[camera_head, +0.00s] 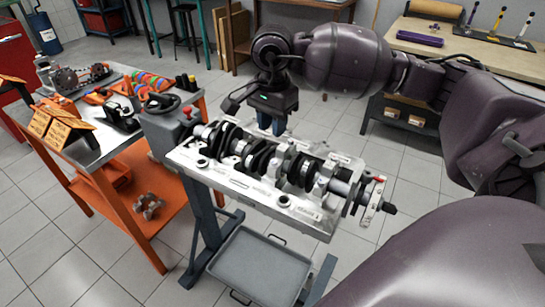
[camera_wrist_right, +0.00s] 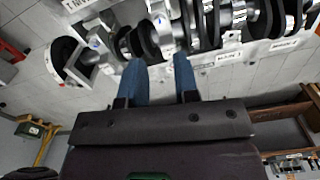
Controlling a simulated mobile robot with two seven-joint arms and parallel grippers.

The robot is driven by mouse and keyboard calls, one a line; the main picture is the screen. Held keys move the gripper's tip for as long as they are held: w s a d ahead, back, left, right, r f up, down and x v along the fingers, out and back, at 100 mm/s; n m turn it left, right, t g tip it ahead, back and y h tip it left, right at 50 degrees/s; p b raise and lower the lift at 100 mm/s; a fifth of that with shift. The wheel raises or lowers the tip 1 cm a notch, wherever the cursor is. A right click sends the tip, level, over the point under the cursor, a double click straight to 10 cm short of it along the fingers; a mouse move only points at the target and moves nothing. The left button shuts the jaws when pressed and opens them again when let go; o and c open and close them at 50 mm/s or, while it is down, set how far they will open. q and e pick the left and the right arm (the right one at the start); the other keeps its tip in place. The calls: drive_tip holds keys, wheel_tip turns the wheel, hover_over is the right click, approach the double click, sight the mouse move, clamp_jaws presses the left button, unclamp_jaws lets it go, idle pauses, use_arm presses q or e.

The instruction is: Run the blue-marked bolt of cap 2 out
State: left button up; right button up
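The pale engine block (camera_head: 233,181) lies on a stand with the dark crankshaft (camera_head: 262,157) along its top. Several light bearing caps sit across the crankshaft, one of them (camera_head: 324,174) toward the right end. My right gripper (camera_head: 270,128) points down at the block's far side. In the right wrist view its two blue fingers (camera_wrist_right: 160,64) are apart with nothing between them, and their tips are near the crankshaft. A small blue mark (camera_wrist_right: 160,20) shows on a light part beyond the fingers. I cannot tell which cap or bolt it belongs to. My left gripper is out of view.
An orange bench (camera_head: 118,160) with tools and orange holders stands left of the block. A grey tray (camera_head: 258,262) lies low under the block. A workbench (camera_head: 470,57) is at the back right. My right arm spans the right side. Floor is open behind the block.

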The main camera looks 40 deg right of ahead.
sight(273, 162)
wheel_tip(273, 162, down, 10)
drive_tip(key=shift+d+f+b, duration=0.1)
drive_tip(key=shift+f+b, duration=0.15)
drive_tip(key=shift+b, duration=0.15)
clamp_jaws()
